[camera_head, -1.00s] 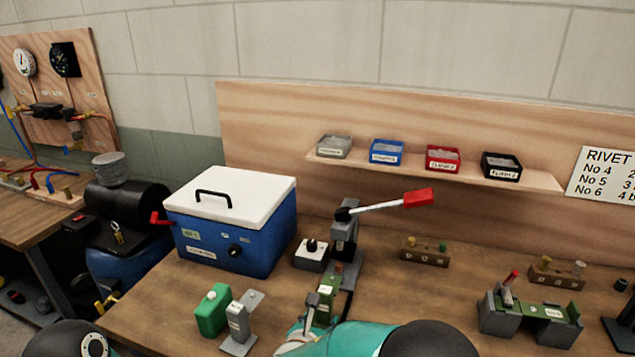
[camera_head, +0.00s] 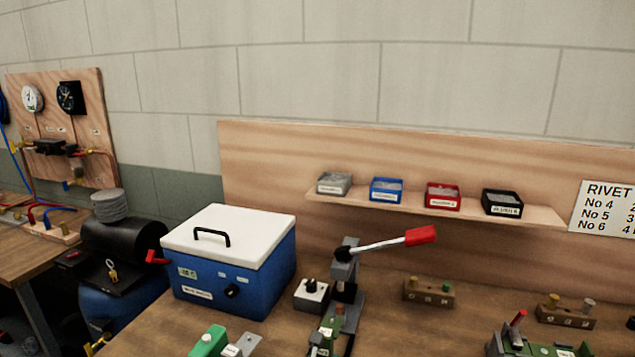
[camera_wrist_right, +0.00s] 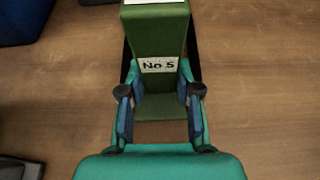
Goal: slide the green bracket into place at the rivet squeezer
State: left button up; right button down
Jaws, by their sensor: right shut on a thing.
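The rivet squeezer (camera_head: 344,268) stands on the bench in the head view, a grey frame with a red-handled lever raised to the right. The green bracket (camera_head: 333,322) is upright at its base, close against its front; I cannot tell whether it is seated. In the right wrist view the bracket (camera_wrist_right: 158,35) carries a "No 5" label. My right gripper (camera_wrist_right: 158,92) is shut on the bracket, one finger on each side. In the head view only its tip (camera_head: 317,342) shows at the bottom edge. My left gripper is out of view.
A blue box with a white lid (camera_head: 230,260) stands left of the squeezer, with a small white knob box (camera_head: 311,295) between. A wooden rivet block (camera_head: 429,292) and a green fixture (camera_head: 535,345) are to the right.

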jog(key=shift+w, duration=0.1)
dwell(0.4)
jog(key=shift+w+d, duration=0.2)
jog(key=shift+w, duration=0.4)
jog(key=shift+w+d, duration=0.2)
jog(key=shift+w, duration=0.35)
jog(key=shift+w+d+b, duration=0.15)
jog(key=shift+w+d, duration=0.1)
jog(key=shift+w, duration=0.45)
jog(key=shift+w+d+b, duration=0.1)
jog(key=shift+w+d, duration=0.1)
jog(key=shift+w, duration=0.55)
jog(key=shift+w+d+b, duration=0.15)
jog(key=shift+w+d, duration=0.1)
jog(key=shift+w, duration=0.45)
jog(key=c, duration=0.9)
grip_release()
jog(key=shift+r, duration=0.1)
